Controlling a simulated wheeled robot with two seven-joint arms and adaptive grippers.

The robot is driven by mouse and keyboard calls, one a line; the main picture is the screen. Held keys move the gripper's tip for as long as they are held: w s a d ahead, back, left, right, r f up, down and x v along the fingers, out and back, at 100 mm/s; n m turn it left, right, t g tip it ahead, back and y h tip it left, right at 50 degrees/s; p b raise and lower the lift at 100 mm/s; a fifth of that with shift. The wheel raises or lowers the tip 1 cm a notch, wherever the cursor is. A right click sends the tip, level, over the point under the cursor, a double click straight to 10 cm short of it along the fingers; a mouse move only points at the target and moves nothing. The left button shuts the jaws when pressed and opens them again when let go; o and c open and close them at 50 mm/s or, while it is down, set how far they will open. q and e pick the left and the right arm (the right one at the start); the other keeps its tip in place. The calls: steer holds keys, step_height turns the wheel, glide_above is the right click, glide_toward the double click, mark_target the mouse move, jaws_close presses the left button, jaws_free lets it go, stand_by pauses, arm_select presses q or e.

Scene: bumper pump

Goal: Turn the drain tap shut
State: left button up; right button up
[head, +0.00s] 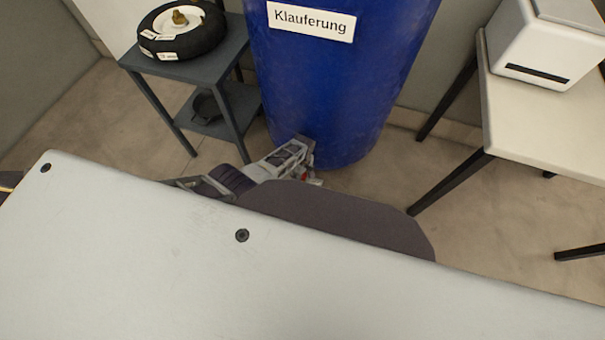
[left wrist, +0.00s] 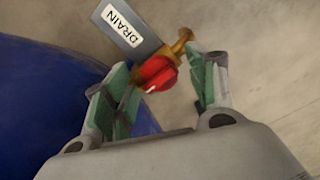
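The drain tap has a red handle (left wrist: 158,74) on a brass body (left wrist: 177,45), beside a grey plate with a white DRAIN label (left wrist: 123,25) in the left wrist view. My left gripper (left wrist: 165,82) is open, its green-padded fingers on either side of the red handle. The handle sits nearer the left finger; I cannot tell if it touches. In the head view my left gripper (head: 299,158) is low in front of the blue barrel (head: 325,95), near its foot. The tap is mostly hidden there. My right gripper is not in view.
The barrel bears a "Klauferung" sign (head: 310,20). A dark side table (head: 180,68) at left holds a black round item with a white top (head: 182,30). A pale table (head: 540,120) with a white box (head: 545,45) stands at right. Bare floor lies between.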

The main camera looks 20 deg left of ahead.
arm_select(q)
steer(key=shift+r, duration=0.2)
stand_by(0.4)
steer(key=shift+d+r, duration=0.1)
steer(key=shift+r, duration=0.2)
step_height(320, 180, up, 11)
stand_by(1.3)
steer(key=shift+s+f, duration=0.1)
stand_by(0.5)
